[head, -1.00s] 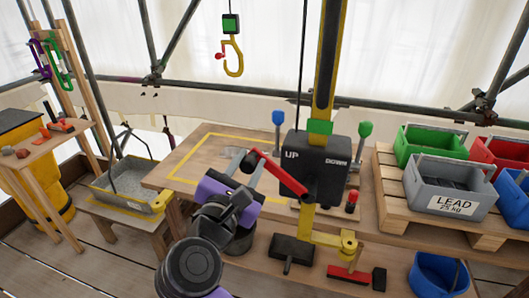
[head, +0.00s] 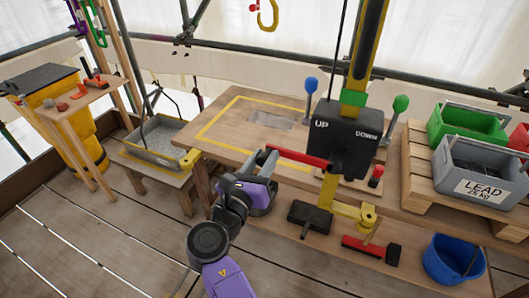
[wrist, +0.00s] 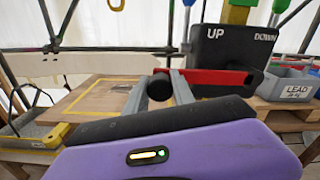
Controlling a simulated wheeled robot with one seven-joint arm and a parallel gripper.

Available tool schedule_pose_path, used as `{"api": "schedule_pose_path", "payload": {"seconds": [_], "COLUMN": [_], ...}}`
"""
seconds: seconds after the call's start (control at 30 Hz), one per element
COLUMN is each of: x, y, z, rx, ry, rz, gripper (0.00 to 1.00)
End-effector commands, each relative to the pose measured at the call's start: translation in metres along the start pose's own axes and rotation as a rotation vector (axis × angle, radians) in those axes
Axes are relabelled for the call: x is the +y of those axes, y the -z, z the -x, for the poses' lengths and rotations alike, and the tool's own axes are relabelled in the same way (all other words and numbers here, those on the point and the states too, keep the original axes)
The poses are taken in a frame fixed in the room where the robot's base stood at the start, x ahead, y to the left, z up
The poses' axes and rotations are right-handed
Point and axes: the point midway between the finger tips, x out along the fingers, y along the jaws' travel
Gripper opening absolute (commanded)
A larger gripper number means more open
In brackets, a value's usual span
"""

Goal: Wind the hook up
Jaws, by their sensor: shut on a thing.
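The yellow hook (head: 268,15) hangs at the top edge of the head view, with a small red piece beside it; the block above it is out of frame. The black winch box (head: 345,140) marked UP and DOWN is on a yellow and black post. A red crank arm (head: 298,157) reaches left from the box. My gripper (head: 262,163) is at the left end of the crank. In the wrist view its grey fingers are shut on the crank's black handle (wrist: 160,87), and the red crank arm (wrist: 215,80) runs right to the box.
A blue-knobbed lever (head: 311,88) and a green-knobbed lever (head: 400,106) flank the post. A grey LEAD crate (head: 476,165) and a green crate (head: 466,122) stand on a pallet at right. A grey tray (head: 155,142) stands at left. A blue bucket (head: 452,260) is at lower right.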

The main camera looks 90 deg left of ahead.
Motion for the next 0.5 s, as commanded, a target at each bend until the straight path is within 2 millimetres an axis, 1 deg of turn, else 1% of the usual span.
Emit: {"api": "schedule_pose_path", "payload": {"seconds": [0.1,0.47,0.5], "x": [0.0000,-0.0003,-0.0004], "y": [0.0031,0.0032,0.0032], "z": [-0.0003,-0.0004,-0.0005], "rx": [0.003,0.003,0.003], "ry": [0.001,0.001,0.002], "rz": [0.009,0.010,0.010], "gripper": [0.00,0.00,0.38]}}
